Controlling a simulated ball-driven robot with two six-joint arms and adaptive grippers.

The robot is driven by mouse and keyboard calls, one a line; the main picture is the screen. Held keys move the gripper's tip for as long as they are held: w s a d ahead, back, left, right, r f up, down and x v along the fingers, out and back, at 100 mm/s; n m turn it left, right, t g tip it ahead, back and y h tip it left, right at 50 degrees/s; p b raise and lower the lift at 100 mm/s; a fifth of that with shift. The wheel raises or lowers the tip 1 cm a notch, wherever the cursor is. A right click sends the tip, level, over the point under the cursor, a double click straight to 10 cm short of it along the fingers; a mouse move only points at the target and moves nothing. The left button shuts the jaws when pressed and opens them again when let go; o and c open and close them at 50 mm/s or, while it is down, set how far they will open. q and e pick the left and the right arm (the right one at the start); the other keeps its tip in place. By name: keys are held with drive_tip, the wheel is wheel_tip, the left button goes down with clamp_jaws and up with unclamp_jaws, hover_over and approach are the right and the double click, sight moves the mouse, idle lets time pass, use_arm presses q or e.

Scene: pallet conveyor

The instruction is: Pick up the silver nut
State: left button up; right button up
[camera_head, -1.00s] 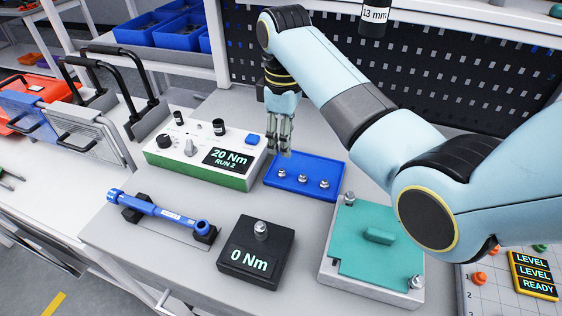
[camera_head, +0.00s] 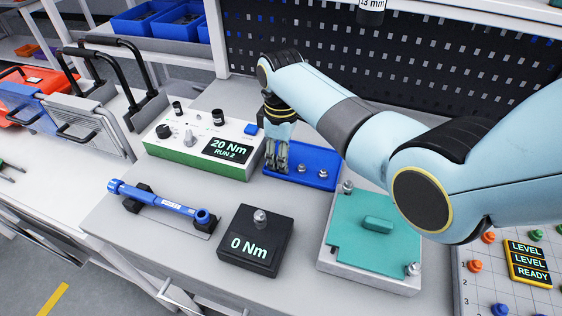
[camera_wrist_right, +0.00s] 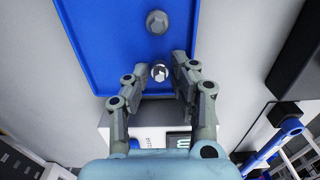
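The blue tray (camera_head: 303,182) lies on the grey bench and also fills the upper part of the right wrist view (camera_wrist_right: 100,45). My right gripper (camera_head: 277,167) points down at the tray's left end. Two silver nuts show to its right, one near the middle (camera_head: 302,168) and one farther right (camera_head: 323,174). In the right wrist view a silver nut (camera_wrist_right: 159,72) lies between the open fingertips (camera_wrist_right: 155,82), nearer the right finger; contact cannot be told. A second nut (camera_wrist_right: 157,21) lies beyond it. The gripper hides the left nut in the head view. My left gripper is out of view.
A green-and-white torque box (camera_head: 205,145) stands left of the tray. A blue torque wrench (camera_head: 160,200) rests on black holders, beside a black 0 Nm block (camera_head: 255,243). A teal-topped plate (camera_head: 360,240) lies right. The bench between wrench and tray is clear.

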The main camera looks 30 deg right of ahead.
clamp_jaws()
drive_tip(key=shift+r, duration=0.15)
drive_tip(key=shift+r, duration=0.25)
drive_tip(key=r, duration=0.3)
drive_tip(key=shift+s+d+r, duration=0.2)
drive_tip(key=shift+d+r, duration=0.15)
drive_tip(key=shift+d, duration=0.05)
drive_tip(key=s+d+r, duration=0.6)
drive_tip(key=d, duration=0.2)
drive_tip(key=shift+d+r+b, duration=0.25)
drive_tip(key=shift+d+b, duration=0.05)
drive_tip(key=shift+d, duration=0.1)
